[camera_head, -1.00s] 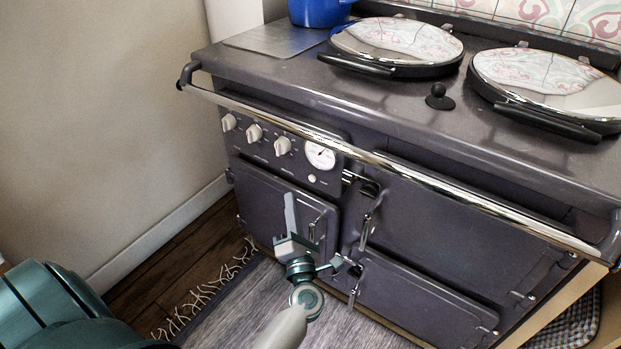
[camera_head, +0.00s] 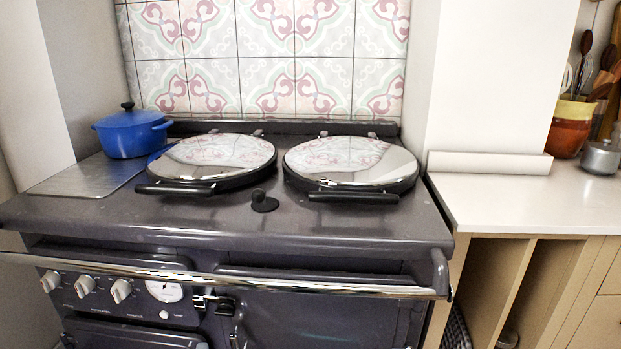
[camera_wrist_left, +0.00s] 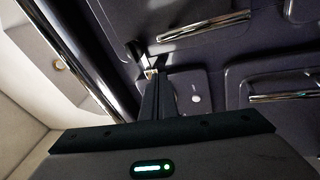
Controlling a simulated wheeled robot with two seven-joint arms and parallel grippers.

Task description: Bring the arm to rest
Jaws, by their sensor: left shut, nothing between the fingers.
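My left gripper (camera_wrist_left: 153,80) shows in the left wrist view. Its dark fingers are together and hold nothing. The dark front of the range cooker fills much of the space beyond them, with a chrome handle (camera_wrist_left: 203,26) above right of the fingertips. I cannot tell whether the fingers touch the cooker. Neither of my grippers shows in the head view, and my right gripper is in no view.
The range cooker (camera_head: 330,235) stands ahead with a chrome rail (camera_head: 300,288) along its front. It has two closed round lids (camera_head: 225,158) (camera_head: 352,162). A blue pot (camera_head: 132,134) stands at its back left. A white counter (camera_head: 530,195) is at the right.

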